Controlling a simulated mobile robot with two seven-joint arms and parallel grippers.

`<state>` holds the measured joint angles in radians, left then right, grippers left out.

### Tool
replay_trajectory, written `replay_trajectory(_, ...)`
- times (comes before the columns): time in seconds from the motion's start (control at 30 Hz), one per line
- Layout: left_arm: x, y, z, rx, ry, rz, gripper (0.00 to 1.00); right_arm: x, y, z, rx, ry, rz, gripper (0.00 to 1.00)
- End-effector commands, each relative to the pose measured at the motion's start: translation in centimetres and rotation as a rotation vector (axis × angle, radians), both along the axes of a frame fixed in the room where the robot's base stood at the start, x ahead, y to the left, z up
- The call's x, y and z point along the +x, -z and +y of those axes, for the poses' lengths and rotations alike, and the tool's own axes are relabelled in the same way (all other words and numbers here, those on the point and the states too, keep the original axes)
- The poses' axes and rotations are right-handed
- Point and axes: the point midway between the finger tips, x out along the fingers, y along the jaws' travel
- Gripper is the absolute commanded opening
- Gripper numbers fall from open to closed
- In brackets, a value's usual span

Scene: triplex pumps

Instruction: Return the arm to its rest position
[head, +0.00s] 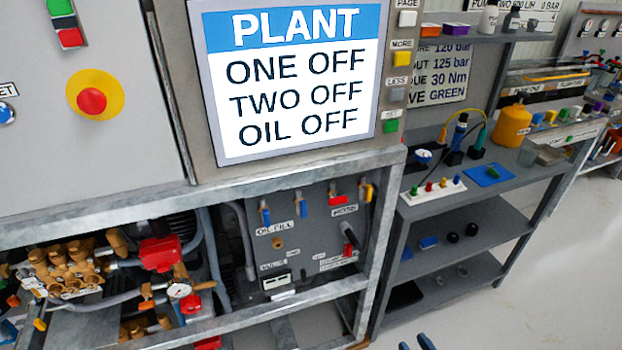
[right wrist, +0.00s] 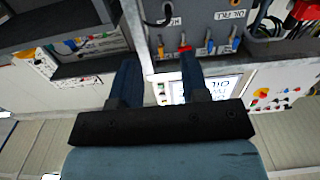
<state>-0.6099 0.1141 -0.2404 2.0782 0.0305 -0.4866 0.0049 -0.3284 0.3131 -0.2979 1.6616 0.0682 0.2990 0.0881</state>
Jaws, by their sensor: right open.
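My right gripper (head: 415,344) shows only as two dark blue fingertips at the bottom edge of the head view, in front of the shelving and over the pale floor. In the right wrist view the same gripper (right wrist: 159,78) has its two fingers well apart, with nothing between them. The picture there is upside down, with the plant panel beyond the fingers. The rest of the right arm is out of the head view. My left gripper is in neither view.
The plant screen (head: 295,80) reads ONE OFF, TWO OFF, OIL OFF. Below it stand a brass pump (head: 68,268) and a grey oil tank panel (head: 305,235) behind a metal frame. Shelving (head: 480,222) with small parts stands at right. The floor (head: 560,270) there is clear.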

Motion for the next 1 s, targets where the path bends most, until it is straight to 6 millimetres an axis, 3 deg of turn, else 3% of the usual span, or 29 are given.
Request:
replay_trajectory(0.03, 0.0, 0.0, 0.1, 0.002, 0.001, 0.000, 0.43, 0.0, 0.1, -1.6, -0.039, -0.013, -0.002, 0.41)
replay_trajectory(0.43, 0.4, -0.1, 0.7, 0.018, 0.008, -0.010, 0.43, 0.1, -0.3, -11.5, -0.289, -0.096, -0.001, 0.41)
replay_trajectory(0.5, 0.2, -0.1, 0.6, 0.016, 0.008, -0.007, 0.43, -1.4, 0.1, -10.1, -0.304, -0.086, 0.070, 0.41)
replay_trajectory(1.0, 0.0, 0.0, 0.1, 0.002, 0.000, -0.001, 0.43, -11.0, -0.7, -7.8, -0.516, -0.061, 0.498, 0.41)
